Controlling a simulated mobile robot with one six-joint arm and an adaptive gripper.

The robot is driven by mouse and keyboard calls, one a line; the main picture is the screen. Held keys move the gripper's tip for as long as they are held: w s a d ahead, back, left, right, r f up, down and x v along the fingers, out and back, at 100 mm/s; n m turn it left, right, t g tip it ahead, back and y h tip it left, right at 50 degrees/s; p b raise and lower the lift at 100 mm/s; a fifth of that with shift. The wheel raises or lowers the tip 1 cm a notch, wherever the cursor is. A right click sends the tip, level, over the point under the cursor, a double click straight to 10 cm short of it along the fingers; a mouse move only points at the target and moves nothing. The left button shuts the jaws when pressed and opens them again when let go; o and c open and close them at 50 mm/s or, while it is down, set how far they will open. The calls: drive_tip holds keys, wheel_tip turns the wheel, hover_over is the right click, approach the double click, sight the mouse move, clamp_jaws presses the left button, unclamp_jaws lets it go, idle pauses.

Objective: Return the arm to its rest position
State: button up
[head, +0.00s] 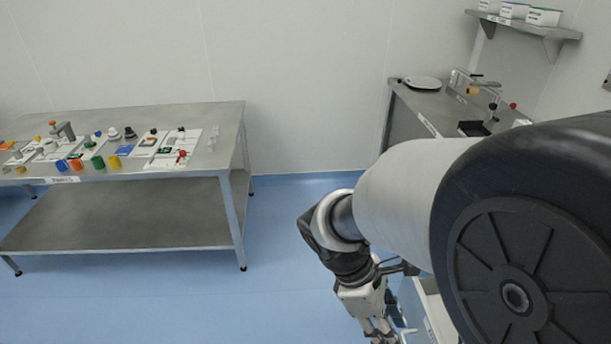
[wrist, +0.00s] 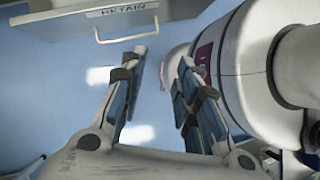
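My arm reaches across the right side of the head view, bent downward at the wrist. My gripper (head: 379,328) hangs low at the bottom of that view, its tips near the lower edge. In the wrist view my gripper (wrist: 158,85) has its two fingers spread apart with nothing between them. Blue floor shows through the gap. The gripper touches nothing that I can see.
A steel table (head: 120,228) with parts on mats stands at the left. A steel bench (head: 408,107) and a wall shelf (head: 530,25) are at the back right. A drawer front labelled RETAIN (wrist: 110,20) lies beyond the fingertips. Blue floor (head: 285,270) is clear in the middle.

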drive_tip(key=s+r+m+t+y, duration=0.5)
drive_tip(key=r+m, duration=0.6)
drive_tip(key=m, duration=0.3)
drive_tip(key=shift+s+a+r+t, duration=0.35)
drive_tip(key=shift+s+t, duration=0.45)
drive_tip(key=shift+t, duration=0.3)
